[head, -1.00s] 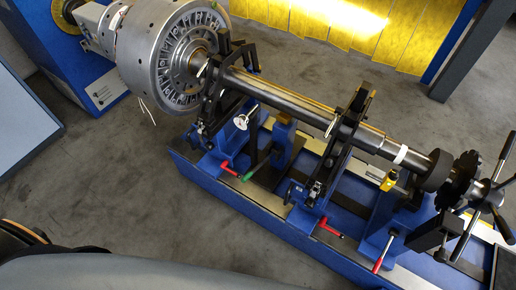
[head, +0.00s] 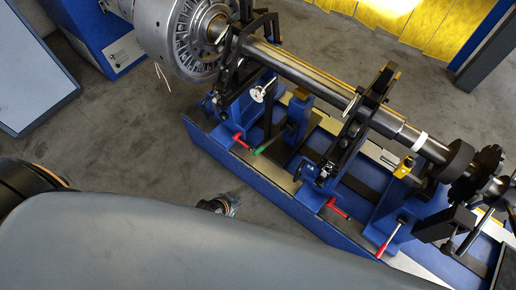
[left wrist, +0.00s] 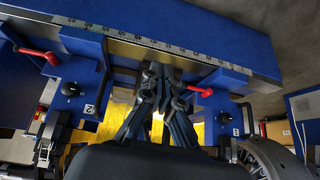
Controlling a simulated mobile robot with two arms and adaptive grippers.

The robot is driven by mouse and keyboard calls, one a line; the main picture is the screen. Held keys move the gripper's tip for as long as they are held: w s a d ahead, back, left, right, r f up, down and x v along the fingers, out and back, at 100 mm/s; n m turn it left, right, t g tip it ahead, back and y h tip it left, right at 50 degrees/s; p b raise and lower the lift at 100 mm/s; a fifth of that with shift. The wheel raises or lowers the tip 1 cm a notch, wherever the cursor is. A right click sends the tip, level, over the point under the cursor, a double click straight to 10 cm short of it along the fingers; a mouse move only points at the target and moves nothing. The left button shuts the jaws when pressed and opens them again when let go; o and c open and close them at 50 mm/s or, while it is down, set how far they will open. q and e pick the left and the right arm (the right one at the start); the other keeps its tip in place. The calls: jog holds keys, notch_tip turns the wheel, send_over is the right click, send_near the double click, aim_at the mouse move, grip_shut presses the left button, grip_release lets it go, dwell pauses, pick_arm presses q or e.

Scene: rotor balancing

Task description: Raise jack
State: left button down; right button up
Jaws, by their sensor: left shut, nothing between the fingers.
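The jack (head: 298,108) is a blue post with a tan top under the long steel shaft (head: 310,72), between two blue supports. Its green-tipped lever (head: 262,146) points toward the bench's front edge. I cannot tell whether its top touches the shaft. My left gripper (head: 235,198) shows beyond my grey arm, in front of the bench and apart from the lever. In the left wrist view my left gripper (left wrist: 158,70) is shut and empty, pointing at the bench's scaled rail. The green lever cannot be made out there. My right gripper is not in view.
Red levers (head: 239,137) stick out on both sides of the green one; a red lever also shows in the left wrist view (left wrist: 200,91). The blue bench (head: 240,172) bears the supports and a large rotor disc (head: 205,40). The floor in front is clear.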

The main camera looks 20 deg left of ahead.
pick_arm(q)
jog(key=w+r+t, duration=0.1)
jog(key=w+r, duration=0.2)
jog(key=r, duration=0.4)
jog(key=w+d+r+m+t+h, duration=0.1)
jog(key=w+r, duration=0.2)
jog(key=r, duration=0.4)
jog(key=w+r+m+t, duration=0.1)
jog(key=w+r+t, duration=0.1)
jog(key=w+r, duration=0.2)
notch_tip(320, 180, up, 3)
jog(key=shift+d+r, duration=0.1)
jog(key=shift+d, duration=0.15)
jog(key=b, duration=0.2)
send_over(258, 152)
jog(key=w+d, duration=0.1)
notch_tip(258, 152, down, 6)
jog(key=f, duration=0.2)
jog(key=shift+s+a+f, duration=0.3)
jog(key=shift+s, duration=0.05)
jog(key=shift+s+a+f, duration=0.25)
jog(key=shift+f, duration=0.3)
